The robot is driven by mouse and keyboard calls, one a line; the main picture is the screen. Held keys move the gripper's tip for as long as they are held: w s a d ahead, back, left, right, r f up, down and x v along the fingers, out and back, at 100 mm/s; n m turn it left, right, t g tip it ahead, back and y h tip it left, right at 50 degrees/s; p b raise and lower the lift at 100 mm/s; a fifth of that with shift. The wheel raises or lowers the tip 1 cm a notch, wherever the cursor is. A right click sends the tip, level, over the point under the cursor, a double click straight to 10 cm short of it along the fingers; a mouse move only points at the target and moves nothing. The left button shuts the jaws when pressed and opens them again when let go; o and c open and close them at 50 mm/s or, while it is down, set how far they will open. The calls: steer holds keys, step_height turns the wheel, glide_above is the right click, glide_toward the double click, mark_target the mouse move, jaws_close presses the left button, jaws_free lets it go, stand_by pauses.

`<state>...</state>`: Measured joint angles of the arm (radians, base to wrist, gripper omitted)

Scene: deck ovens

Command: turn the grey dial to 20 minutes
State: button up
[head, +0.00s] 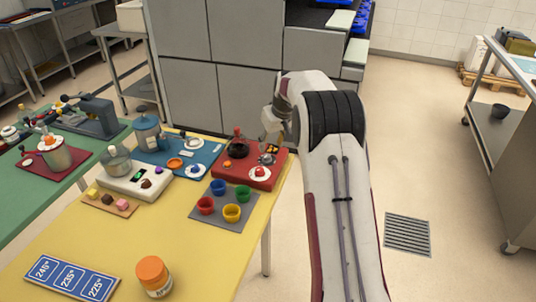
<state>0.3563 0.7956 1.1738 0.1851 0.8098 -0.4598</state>
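A red board (232,178) lies at the far right corner of the yellow table. A small grey round part (266,159) sits on it near its right edge, and may be the grey dial. It is too small to read any minute marks or a pointer. A white disc with a red knob (260,172) is just in front of it. My gripper (272,128) is above the board's right end, close over the grey part. My arm and the gripper's own body hide its fingertips, so I cannot tell whether it touches anything.
A black pot-like item with a red top (237,149) stands on the red board. A blue board (209,155) is to its left. Several coloured cups stand on a grey mat (210,216) in front. An orange-lidded jar (154,276) stands near the front.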

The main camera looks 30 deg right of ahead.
mark_target(267, 156)
steer(key=shift+x, duration=3.7)
steer(key=c, duration=1.1)
